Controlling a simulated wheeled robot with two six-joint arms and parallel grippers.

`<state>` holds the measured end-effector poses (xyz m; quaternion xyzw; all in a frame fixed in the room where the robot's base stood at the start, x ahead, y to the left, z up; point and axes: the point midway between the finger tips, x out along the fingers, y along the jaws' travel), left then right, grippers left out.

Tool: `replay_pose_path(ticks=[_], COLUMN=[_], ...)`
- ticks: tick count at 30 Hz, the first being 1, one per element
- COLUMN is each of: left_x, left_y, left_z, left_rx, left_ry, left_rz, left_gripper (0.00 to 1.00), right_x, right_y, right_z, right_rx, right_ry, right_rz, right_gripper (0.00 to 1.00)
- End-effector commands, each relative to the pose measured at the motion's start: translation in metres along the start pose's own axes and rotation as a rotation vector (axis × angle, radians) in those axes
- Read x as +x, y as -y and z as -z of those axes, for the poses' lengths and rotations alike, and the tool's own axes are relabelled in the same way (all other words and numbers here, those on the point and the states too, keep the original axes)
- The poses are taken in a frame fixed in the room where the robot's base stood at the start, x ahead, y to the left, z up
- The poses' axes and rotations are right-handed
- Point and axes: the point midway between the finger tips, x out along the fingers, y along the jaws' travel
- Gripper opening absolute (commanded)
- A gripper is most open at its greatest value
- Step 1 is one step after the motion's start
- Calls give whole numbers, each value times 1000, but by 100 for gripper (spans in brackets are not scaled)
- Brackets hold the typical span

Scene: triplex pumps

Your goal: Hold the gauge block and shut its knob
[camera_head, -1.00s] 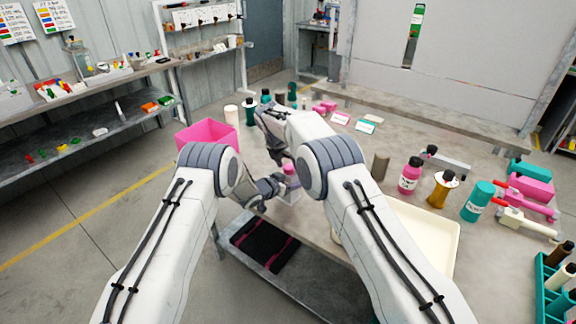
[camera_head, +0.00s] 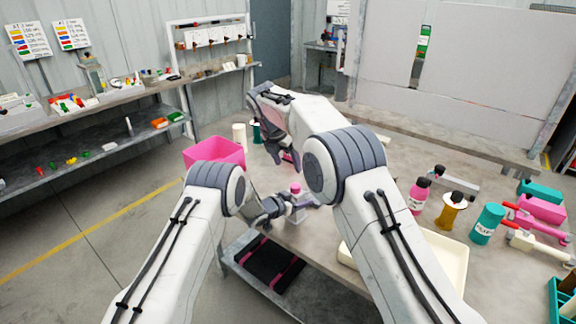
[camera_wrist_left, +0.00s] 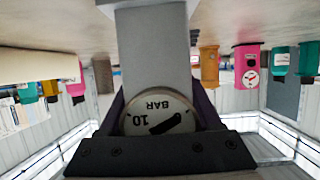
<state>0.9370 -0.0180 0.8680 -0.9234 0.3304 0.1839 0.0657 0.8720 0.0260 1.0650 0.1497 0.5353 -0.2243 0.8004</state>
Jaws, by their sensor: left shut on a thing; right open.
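The gauge block (camera_head: 299,214) is a pale grey block with a pink knob (camera_head: 295,188) on top, at the table's near left edge. My left gripper (camera_head: 287,208) is shut on the block from the left. In the left wrist view the grey block (camera_wrist_left: 153,50) stands between the dark jaws, and its round dial (camera_wrist_left: 157,112), marked BAR and 10, appears upside down. The knob is not visible there. My right gripper (camera_head: 287,163) is open, above the knob and apart from it; its arm partly hides its fingers.
A pink bin (camera_head: 214,152) is left of the block. A cream tray (camera_head: 452,256) lies to the right, partly behind my right arm. Pink (camera_head: 419,194), amber (camera_head: 451,210) and teal (camera_head: 487,223) bottles stand farther right. A black mat (camera_head: 262,266) lies on the lower shelf.

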Motion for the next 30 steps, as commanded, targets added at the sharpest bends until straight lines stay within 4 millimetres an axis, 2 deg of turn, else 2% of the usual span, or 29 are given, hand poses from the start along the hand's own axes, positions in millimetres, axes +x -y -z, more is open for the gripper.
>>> replay_pose_path(ticks=[6,7,9,20,23,30], left_x=[0,0,0,-6,-18,-64], left_y=[0,0,0,0,1,1], left_z=[1,1,1,1,1,1], left_rx=[1,1,1,-1,-1,-3], left_ry=[-2,-2,-2,0,0,0], left_rz=[0,0,0,0,1,3], left_gripper=[0,72,99,100,100,100], right_x=[0,0,0,1,1,1], right_y=[0,0,0,0,0,0], right_z=[0,0,0,0,0,0], right_rx=[0,0,0,0,0,0], right_ry=[0,0,0,0,0,0], right_rz=[0,0,0,0,0,0], right_gripper=[74,74,74,74,74,74])
